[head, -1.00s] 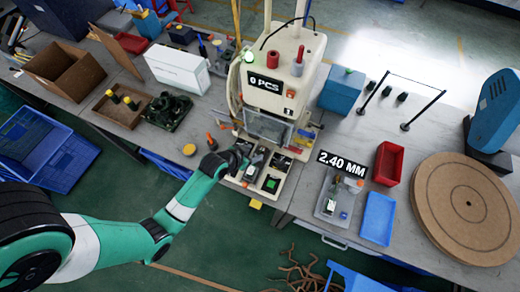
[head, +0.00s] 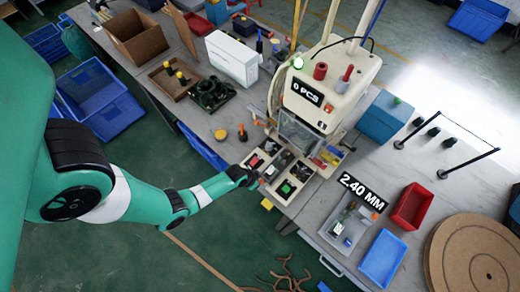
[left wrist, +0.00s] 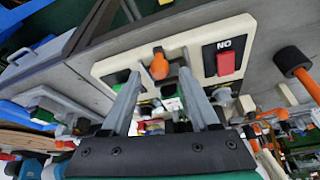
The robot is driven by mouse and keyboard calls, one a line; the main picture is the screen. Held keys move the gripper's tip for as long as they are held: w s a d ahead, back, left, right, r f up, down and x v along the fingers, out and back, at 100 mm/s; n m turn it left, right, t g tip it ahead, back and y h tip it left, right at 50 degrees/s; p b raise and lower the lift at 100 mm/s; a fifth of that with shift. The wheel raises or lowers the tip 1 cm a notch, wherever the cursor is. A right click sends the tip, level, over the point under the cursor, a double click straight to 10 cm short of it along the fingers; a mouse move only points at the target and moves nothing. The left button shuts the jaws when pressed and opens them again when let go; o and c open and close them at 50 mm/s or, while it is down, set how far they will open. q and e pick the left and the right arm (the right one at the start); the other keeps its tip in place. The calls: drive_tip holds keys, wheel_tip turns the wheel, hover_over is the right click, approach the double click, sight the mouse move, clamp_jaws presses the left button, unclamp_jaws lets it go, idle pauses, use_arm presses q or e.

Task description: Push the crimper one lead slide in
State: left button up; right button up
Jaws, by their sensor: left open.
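The crimper (head: 325,100) is a beige machine with a "0 PCS" sign, a green lamp and red caps on top. At its front, a pale slide bed (head: 284,204) carries dark inserts, a red block (head: 255,161) and a green block (head: 286,188). I cannot tell which part is the lead slide. My left gripper (head: 254,180) is at the bed's front left edge; contact is unclear. In the left wrist view its fingers (left wrist: 160,82) are spread and empty, with an orange knob (left wrist: 159,66) showing between them. A red block marked "NO" (left wrist: 229,64) sits on the pale panel.
A grey tray (head: 335,240) by the "2.40 MM" sign, a blue tray (head: 382,258) and a red bin (head: 412,206) are to the right. A brown tray (head: 158,94) and green fixture (head: 211,93) are behind left.

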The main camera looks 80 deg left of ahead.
use_arm(q)
drive_tip(key=shift+x, duration=0.9)
drive_tip(key=shift+w+r, duration=0.1)
clamp_jaws()
idle(0.7)
